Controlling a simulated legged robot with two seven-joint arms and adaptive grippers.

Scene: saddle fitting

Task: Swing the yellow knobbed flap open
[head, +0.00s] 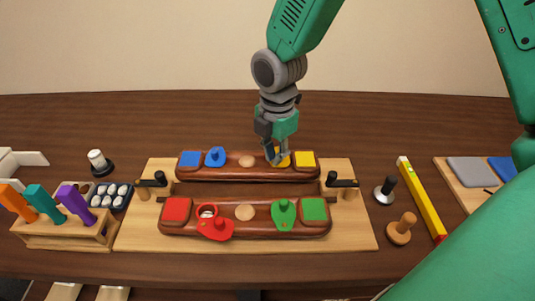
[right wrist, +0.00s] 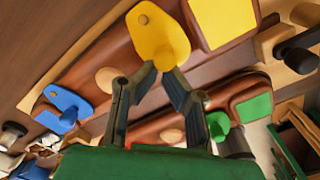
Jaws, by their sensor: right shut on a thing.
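The yellow flap (head: 284,161) sits on the far reddish-brown saddle bar (head: 230,175), beside a yellow square pad (head: 304,159). It shows larger in the right wrist view (right wrist: 158,32), with a small round pin near its end. My right gripper (head: 277,160) comes down over it from above. The flap lies flat along the bar top. I see no opening uncovered beside it. My left gripper is not in view.
The same bar carries a blue flap (head: 215,157). The near bar holds a green flap (head: 284,214) and a red flap (head: 215,228) turned aside from a round opening. Black-handled clamps (head: 342,182) stand at both ends. A yellow level (head: 422,200) lies right of the board.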

